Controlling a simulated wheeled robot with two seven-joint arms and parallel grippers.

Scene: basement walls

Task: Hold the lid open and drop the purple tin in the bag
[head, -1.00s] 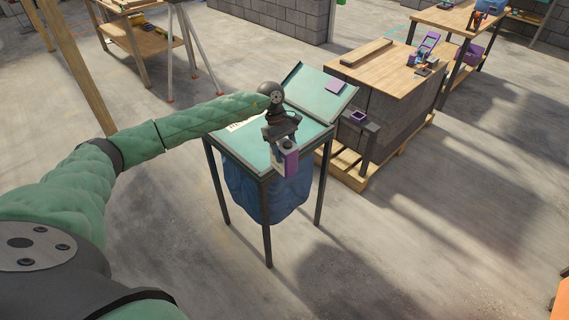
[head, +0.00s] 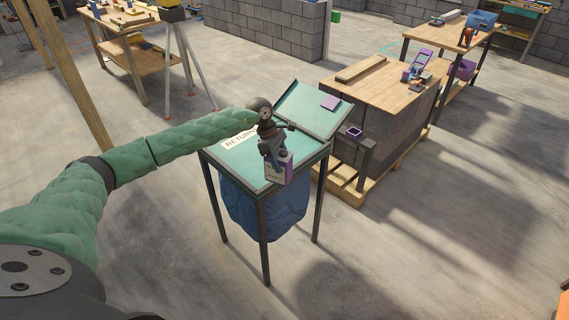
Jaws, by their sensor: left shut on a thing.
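My left gripper (head: 271,150) is shut on the purple tin (head: 279,171), a small box with a pale face and a purple side. It holds the tin at the front right part of a teal-topped stand (head: 240,160) marked with a "RETURN" label. The blue bag (head: 262,208) hangs under this top between dark legs. A teal lid (head: 312,108) with a purple square (head: 330,103) on it slants up at the stand's back right side. The gripper is apart from the lid. The bag's mouth is hidden. My right gripper is not in view.
A wood-topped block bench (head: 385,76) on a pallet stands close right of the stand, with a purple-rimmed item (head: 353,132) at its near side. Another workbench (head: 448,36) is behind. A wooden post (head: 75,85) and tripod are left. Front right floor is clear.

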